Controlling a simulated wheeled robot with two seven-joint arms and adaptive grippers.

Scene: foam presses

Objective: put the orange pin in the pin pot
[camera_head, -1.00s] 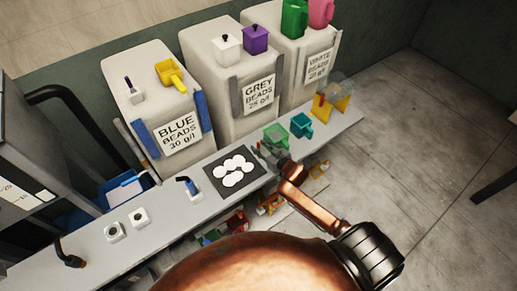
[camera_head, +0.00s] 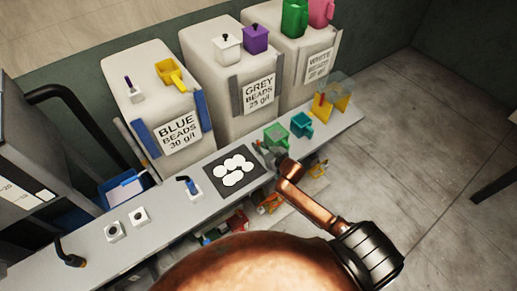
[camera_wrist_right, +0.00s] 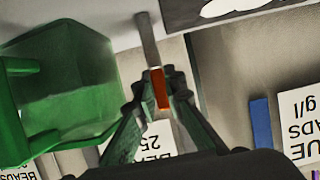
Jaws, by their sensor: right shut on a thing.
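My right gripper (camera_head: 268,152) is over the bench between the black mat and the green scoop. In the right wrist view its fingers (camera_wrist_right: 160,90) are shut on the orange pin (camera_wrist_right: 160,89). A grey rod (camera_wrist_right: 147,38) runs from the orange part towards the bench; I cannot tell whether it belongs to the pin or whether it touches the bench. The pin is too small to make out in the head view. I cannot tell which thing is the pin pot. My left gripper is not in view.
The green scoop (camera_head: 275,134) stands close beside the right gripper and looms in the wrist view (camera_wrist_right: 70,95). A teal scoop (camera_head: 301,124) and yellow stand (camera_head: 331,103) are farther right. The black mat (camera_head: 211,173) holds several white discs. Large bead bins (camera_head: 200,95) line the back.

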